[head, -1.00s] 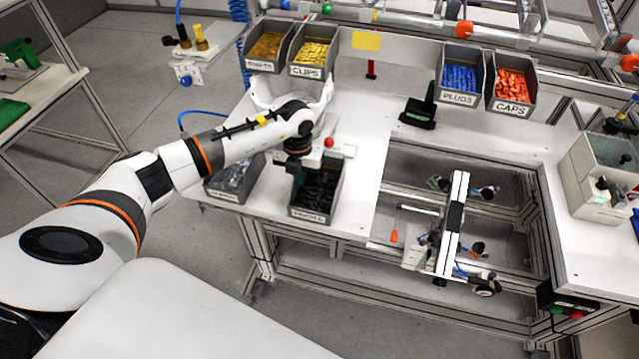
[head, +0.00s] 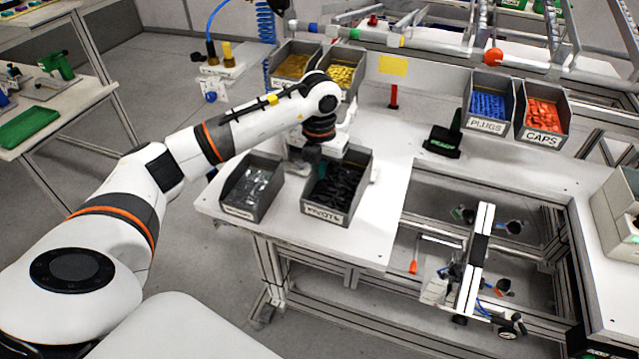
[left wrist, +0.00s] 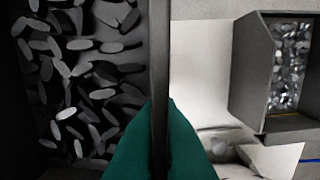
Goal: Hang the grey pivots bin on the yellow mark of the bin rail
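The grey pivots bin (head: 313,212), full of dark parts, is at the front left of the white bench, its label facing front. My left gripper (head: 308,160) is at its left wall. In the left wrist view the green fingertips (left wrist: 160,145) lie on both sides of the bin wall (left wrist: 159,60), shut on it with no clear gap. The bin looks slightly raised, but its underside is hidden. My right gripper is not in view.
A grey bin of silvery parts (head: 238,210) stands just left of the pivots bin. Clips (head: 334,97), plugs (head: 484,126) and caps (head: 540,139) bins hang along the rail. A red post (head: 393,96) stands below the mark, a dark green-marked holder (head: 443,140) right of it.

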